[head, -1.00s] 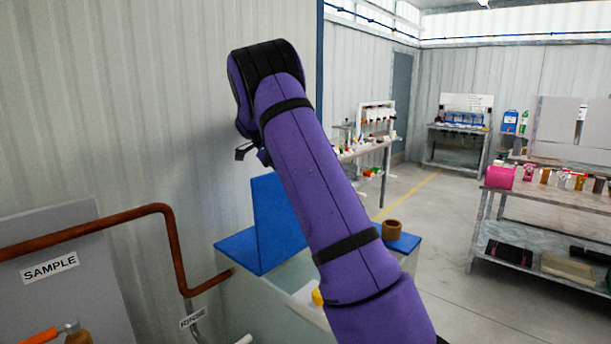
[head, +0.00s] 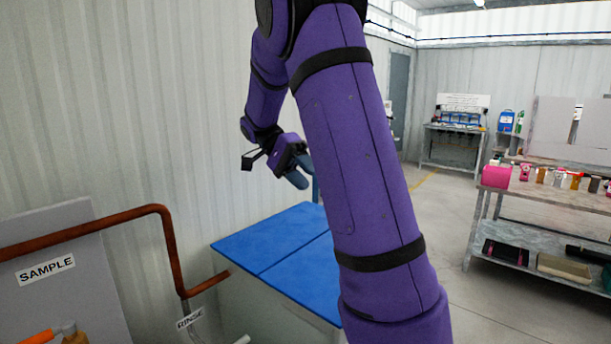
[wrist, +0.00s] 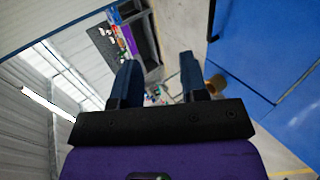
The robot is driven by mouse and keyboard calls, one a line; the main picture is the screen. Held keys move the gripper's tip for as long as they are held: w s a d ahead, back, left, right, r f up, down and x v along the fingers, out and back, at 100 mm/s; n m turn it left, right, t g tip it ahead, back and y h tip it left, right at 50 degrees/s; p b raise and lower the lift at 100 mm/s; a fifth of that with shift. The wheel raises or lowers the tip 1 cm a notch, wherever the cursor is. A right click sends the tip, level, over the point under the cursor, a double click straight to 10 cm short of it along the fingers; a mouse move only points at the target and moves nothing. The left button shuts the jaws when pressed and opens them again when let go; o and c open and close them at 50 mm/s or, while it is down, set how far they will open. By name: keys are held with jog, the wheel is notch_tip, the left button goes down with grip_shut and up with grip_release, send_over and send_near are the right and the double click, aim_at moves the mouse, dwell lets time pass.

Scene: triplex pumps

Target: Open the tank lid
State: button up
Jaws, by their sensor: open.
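The tank lid (head: 312,272) is a flat blue panel on top of the pale tank (head: 262,318). It lies down level, meeting the blue rear panel (head: 262,242) at a thin seam. My arm hides its right part in the head view. Blue panels (wrist: 262,45) also show at the right of the wrist view, with a dark line between them. My gripper (head: 297,180) is above and beyond the tank's far side, clear of the lid. In the wrist view its two fingers (wrist: 158,75) are apart with nothing between them.
A copper pipe (head: 168,235) and a SAMPLE panel (head: 60,275) stand left of the tank. A corrugated wall rises behind. A brown cup (wrist: 216,84) shows beside the right finger in the wrist view. A shelf bench (head: 545,195) stands right, with open floor between.

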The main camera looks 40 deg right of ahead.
jog(key=shift+s+a, duration=0.15)
jog(key=shift+s, duration=0.15)
dwell(0.5)
jog(key=s+a+r+n+t, duration=0.1)
jog(key=s+a+n+t, duration=1.4)
jog(key=a+n+t, duration=0.1)
jog(key=shift+a+n+t+y, duration=0.4)
jog(key=shift+a+n, duration=0.1)
jog(key=shift+a, duration=0.75)
jog(key=shift+s, duration=0.1)
